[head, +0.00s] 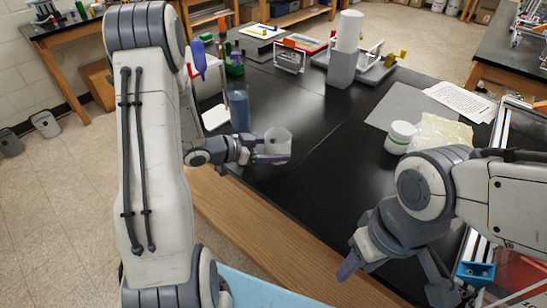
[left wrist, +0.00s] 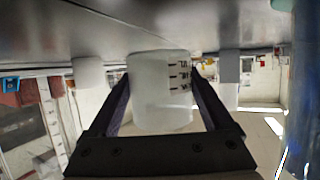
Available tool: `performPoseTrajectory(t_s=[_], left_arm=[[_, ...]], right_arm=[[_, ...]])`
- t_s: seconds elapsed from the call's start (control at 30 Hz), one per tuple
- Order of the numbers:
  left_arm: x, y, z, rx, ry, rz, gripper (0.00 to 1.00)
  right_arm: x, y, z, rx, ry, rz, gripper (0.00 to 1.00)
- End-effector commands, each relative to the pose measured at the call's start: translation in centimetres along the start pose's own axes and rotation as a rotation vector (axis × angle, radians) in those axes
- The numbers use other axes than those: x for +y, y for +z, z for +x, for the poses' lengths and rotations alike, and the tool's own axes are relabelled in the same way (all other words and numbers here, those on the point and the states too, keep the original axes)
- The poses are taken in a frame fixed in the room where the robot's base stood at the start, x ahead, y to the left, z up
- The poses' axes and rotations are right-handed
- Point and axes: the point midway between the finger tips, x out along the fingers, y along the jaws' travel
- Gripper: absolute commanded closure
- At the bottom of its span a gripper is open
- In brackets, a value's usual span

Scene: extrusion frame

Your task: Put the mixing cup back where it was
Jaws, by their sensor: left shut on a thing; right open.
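The mixing cup (head: 279,143) is a translucent white beaker with dark graduation marks. It stands upright over the near left part of the black table. My left gripper (head: 271,150) is shut on it, with a finger on each side. In the left wrist view the picture is upside down, and the cup (left wrist: 160,95) sits between the two dark fingers. I cannot tell for sure whether its base touches the tabletop.
A blue translucent cylinder (head: 239,110) stands just behind and left of the cup. A white lidded jar (head: 400,136) stands by a grey mat (head: 388,108) at right. A white cylinder on a grey block (head: 342,66) stands farther back. The table's middle is clear.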

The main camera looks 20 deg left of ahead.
Motion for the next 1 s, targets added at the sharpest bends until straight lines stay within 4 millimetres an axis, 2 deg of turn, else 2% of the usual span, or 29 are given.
performPoseTrajectory(t_s=[0.3,0.7,0.73,0.77,1.0], left_arm=[[0.0,3.5,1.4,-0.001,0.001,-0.003,0.68],[0.0,4.1,1.7,0.000,0.001,0.000,0.68],[0.0,4.1,1.7,0.000,0.001,0.000,0.12],[0.0,4.0,1.7,0.000,0.001,0.000,0.00],[0.0,3.9,1.6,0.000,0.001,0.000,0.00]], right_arm=[[0.0,0.0,-0.3,0.000,0.000,0.000,0.50],[0.0,0.0,0.1,0.000,0.000,0.000,0.50],[0.0,0.0,0.0,0.000,0.000,0.000,0.50],[0.0,0.0,-0.1,0.000,0.000,0.000,0.50],[0.0,0.0,-0.1,0.000,0.000,0.000,0.50]])
